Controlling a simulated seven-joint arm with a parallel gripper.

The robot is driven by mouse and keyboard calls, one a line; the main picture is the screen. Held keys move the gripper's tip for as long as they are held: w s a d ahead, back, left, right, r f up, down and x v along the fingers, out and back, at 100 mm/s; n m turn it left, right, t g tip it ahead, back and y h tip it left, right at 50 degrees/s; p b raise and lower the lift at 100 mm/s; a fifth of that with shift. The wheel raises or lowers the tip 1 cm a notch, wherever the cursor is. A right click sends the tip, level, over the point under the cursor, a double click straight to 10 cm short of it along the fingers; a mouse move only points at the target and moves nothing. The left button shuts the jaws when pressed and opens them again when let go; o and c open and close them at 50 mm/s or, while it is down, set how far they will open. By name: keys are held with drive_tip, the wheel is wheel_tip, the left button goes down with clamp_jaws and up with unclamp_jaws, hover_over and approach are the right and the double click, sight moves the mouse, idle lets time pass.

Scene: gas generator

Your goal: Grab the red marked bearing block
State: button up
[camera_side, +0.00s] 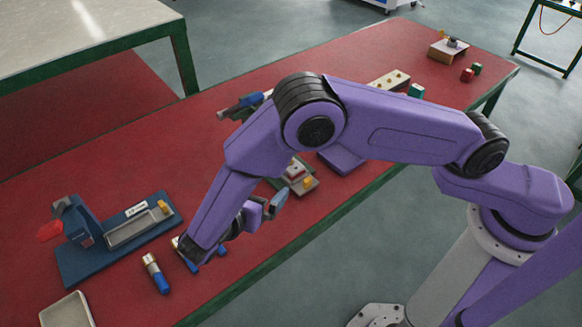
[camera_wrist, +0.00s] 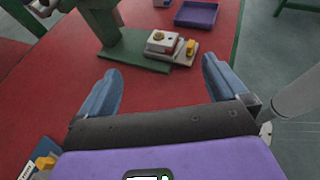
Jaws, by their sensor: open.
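In the side view the block (camera_side: 295,171) is just beyond my gripper, partly close behind my arm. My gripper (camera_wrist: 157,66) is open, its two blue-grey fingers apart with nothing between them. In the wrist view the block lies ahead of and between the fingertips, not touching them. In the side view my gripper (camera_side: 272,205) is low over the table's front part, one finger clearly visible.
A green stand (camera_wrist: 120,40) rises left of the block. A purple tray (camera_wrist: 195,14) lies behind it. A blue fixture base (camera_side: 85,262) with a red-handled device and a blue-and-silver cylinder (camera_side: 154,273) are at the left. Red table surface (camera_side: 110,150) is clear at back left.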

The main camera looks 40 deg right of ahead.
drive_tip(key=x, duration=1.6)
drive_tip(key=shift+s+d+f, duration=0.1)
drive_tip(key=shift+d+f, duration=0.05)
drive_tip(key=shift+f, duration=0.1)
drive_tip(key=c, duration=1.8)
